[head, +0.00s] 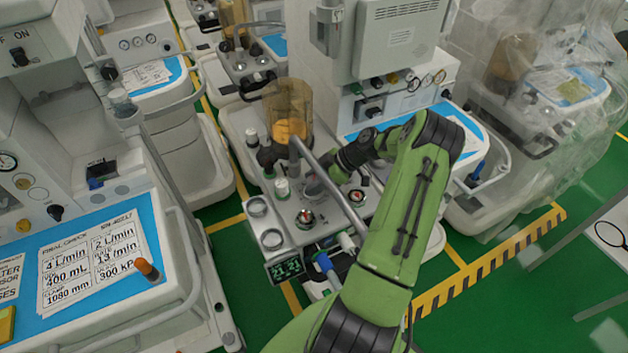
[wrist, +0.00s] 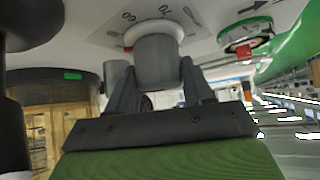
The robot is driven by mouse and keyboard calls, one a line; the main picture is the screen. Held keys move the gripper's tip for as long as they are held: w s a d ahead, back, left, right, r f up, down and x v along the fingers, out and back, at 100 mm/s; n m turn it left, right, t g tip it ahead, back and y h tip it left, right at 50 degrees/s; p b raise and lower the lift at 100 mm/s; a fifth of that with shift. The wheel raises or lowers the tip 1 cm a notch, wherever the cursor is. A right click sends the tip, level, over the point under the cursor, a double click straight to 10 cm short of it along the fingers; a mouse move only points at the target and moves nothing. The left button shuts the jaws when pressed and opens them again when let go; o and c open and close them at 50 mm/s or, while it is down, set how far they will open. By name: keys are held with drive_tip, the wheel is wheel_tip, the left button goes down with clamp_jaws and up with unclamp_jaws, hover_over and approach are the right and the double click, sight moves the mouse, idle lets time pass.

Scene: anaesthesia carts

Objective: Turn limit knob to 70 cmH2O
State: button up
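The limit knob (wrist: 158,58) is a grey cylinder on a pale dial plate in the wrist view. Printed numbers, seemingly 60 and 70, show inverted beyond it, and a small red mark shows at its left edge. My gripper (wrist: 158,80) has one dark finger on each side of the knob, seemingly touching it. The knob's pointer setting cannot be read. In the head view my gripper (head: 322,178) reaches down to the top panel of the middle cart (head: 335,215), where my wrist partly hides the knob.
Another cart (head: 90,260) stands left, and a plastic-covered one (head: 525,110) right. Green floor shows between them.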

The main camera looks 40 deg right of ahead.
drive_tip(key=c, duration=0.4)
drive_tip(key=m+t+h+b, duration=0.2)
drive_tip(key=m+b, duration=0.1)
drive_tip(key=m, duration=0.1)
drive_tip(key=shift+f+h+b, duration=0.1)
drive_tip(key=shift+h+b, duration=0.2)
drive_tip(key=shift+b, duration=0.05)
drive_tip(key=shift+m+t+h+b, duration=0.3)
drive_tip(key=shift+m+h+b, duration=0.8)
drive_tip(key=shift+m+b, duration=0.4)
drive_tip(key=shift+r+m, duration=0.2)
drive_tip(key=shift+m, duration=0.1)
drive_tip(key=o, duration=1)
